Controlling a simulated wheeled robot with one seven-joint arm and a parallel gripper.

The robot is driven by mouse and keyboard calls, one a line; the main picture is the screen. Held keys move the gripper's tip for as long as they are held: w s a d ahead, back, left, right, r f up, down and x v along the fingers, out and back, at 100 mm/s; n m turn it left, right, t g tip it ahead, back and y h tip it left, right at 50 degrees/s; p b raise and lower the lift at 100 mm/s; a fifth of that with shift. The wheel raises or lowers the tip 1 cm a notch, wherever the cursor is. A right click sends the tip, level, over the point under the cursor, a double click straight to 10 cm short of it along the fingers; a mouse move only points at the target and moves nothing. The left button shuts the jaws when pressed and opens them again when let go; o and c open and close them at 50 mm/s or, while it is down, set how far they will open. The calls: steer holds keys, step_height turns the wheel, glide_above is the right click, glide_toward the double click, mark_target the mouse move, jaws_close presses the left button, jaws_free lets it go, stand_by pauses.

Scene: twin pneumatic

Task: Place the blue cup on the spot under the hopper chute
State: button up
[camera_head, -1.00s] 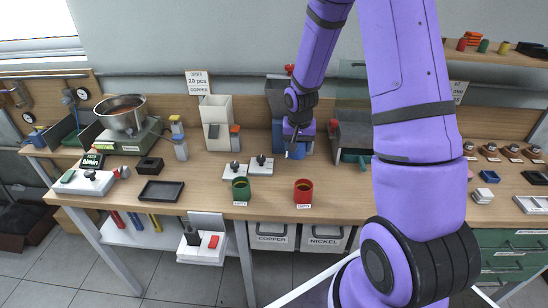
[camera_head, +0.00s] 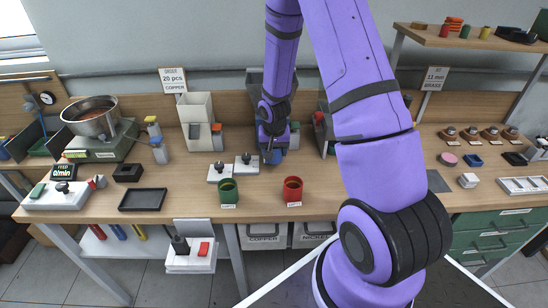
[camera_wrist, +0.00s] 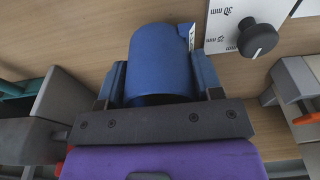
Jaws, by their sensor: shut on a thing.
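The blue cup (camera_wrist: 160,58) is between the two fingers of my gripper (camera_wrist: 163,78) in the wrist view, over the wooden bench. In the head view my gripper (camera_head: 272,148) is low at the back of the bench, and a little blue of the cup (camera_head: 273,158) shows at it. A dark grey hopper (camera_head: 254,78) stands just behind my gripper, partly hidden by my arm. A white hopper (camera_head: 196,108) stands to its left. The spot under the chute is hidden, and I cannot tell whether the cup touches the bench.
A green cup (camera_head: 228,191) and a red cup (camera_head: 292,189) stand near the front edge. Two white plates with black knobs, one plate (camera_head: 245,171) nearest, lie left of my gripper. A grey block (camera_wrist: 62,108) is close on the left in the wrist view.

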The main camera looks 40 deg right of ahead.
steer(key=shift+f, duration=1.5)
steer(key=shift+f, duration=0.15)
steer(key=o, duration=1)
step_height(320, 180, up, 12)
steer(key=s+a+r, duration=0.1)
steer(key=s, duration=0.1)
step_height(320, 180, up, 18)
steer(key=n+t, duration=0.2)
steer(key=n, duration=0.1)
glide_above(274, 162)
steer(key=s+a, duration=0.5)
steer(key=s, duration=0.2)
steer(key=s+a+r+n, duration=0.1)
steer(key=s+a+r, duration=0.1)
steer(key=s, duration=0.3)
steer(key=s+a+r+n+t, duration=0.1)
steer(key=s+a+r, duration=0.1)
steer(key=s+r, duration=0.3)
steer(key=s+a+r+n+y, duration=0.1)
steer(key=s+a+r, duration=0.1)
steer(key=s, duration=0.5)
steer(key=shift+s+a+r+n+t, duration=0.1)
steer(key=shift+r+n+t, duration=0.1)
steer(key=shift+r, duration=0.2)
steer(key=shift+s+a+r+n+t, duration=0.1)
steer(key=shift+r+n+t, duration=0.1)
steer(key=shift+r, duration=0.2)
